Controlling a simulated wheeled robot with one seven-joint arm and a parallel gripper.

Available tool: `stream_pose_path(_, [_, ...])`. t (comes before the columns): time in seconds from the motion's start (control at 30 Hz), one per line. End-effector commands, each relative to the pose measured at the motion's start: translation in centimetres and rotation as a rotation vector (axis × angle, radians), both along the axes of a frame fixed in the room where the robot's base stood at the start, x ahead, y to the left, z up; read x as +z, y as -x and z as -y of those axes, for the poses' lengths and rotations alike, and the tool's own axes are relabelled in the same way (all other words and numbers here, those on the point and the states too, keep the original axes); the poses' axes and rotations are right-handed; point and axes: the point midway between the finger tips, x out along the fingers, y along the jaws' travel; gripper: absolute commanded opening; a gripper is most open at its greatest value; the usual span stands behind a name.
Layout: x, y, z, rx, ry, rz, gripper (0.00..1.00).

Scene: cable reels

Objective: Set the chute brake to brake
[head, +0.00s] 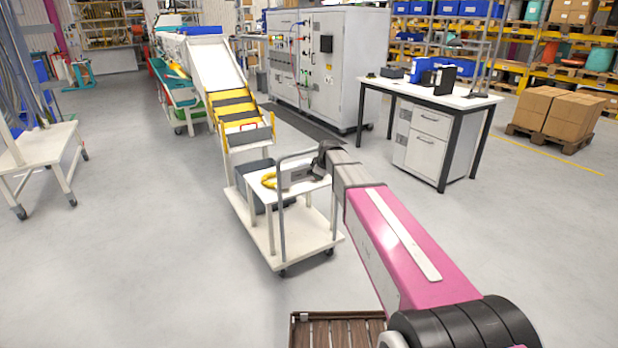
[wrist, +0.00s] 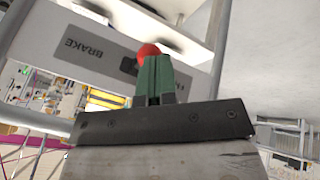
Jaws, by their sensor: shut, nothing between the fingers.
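In the wrist view a grey panel (wrist: 100,62) carries the word BRAKE, upside down, on its left part, and a second label, mostly hidden, at its right end. A dark slot (wrist: 128,66) lies between the labels. A red ball knob (wrist: 148,50) shows at the slot, right of the BRAKE word. My gripper (wrist: 154,64) has its green fingers shut and empty, with the tips right at the knob. I cannot tell whether they touch it. The fingers hide part of the slot and the lever's stem. In the head view my arm's end reaches the white trolley (head: 262,238).
A yellow coil (head: 269,180) lies on the trolley's upper shelf, beside its grey upright rail (head: 281,220). The white chute (head: 217,66) with yellow-edged steps stands behind. A desk (head: 425,92) and a grey cabinet (head: 338,70) stand to the right.

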Motion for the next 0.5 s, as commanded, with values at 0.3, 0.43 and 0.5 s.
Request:
stream_pose_path(0.3, [0.0,-0.9,1.9,0.150,-0.001,0.000,0.00])
stream_pose_path(0.43, [0.0,-0.9,2.0,0.149,0.000,0.001,0.00])
stream_pose_path(0.5, [0.0,-0.9,2.0,0.148,0.000,0.001,0.00])
